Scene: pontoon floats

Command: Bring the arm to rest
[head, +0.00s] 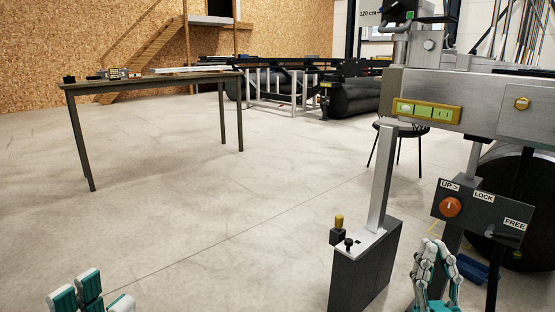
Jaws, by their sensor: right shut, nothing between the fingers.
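My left gripper (92,297) is at the bottom left edge of the head view, over bare floor. Its teal and white fingers stand apart with nothing seen between them, and the lower part is cut off. My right gripper (436,262) is at the lower right, its fingers curled up and shut with nothing in them. It is just below and left of a dark control panel (482,215) with an orange knob (449,207) and the labels UP, LOCK and FREE. I cannot tell whether it touches anything there.
A grey post (383,180) on a dark box (361,270) stands left of my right gripper, below a metal beam (480,97) with a yellow-framed level gauge (426,111). A black float (505,190) is behind the panel. A table (150,85) stands far left. The middle floor is clear.

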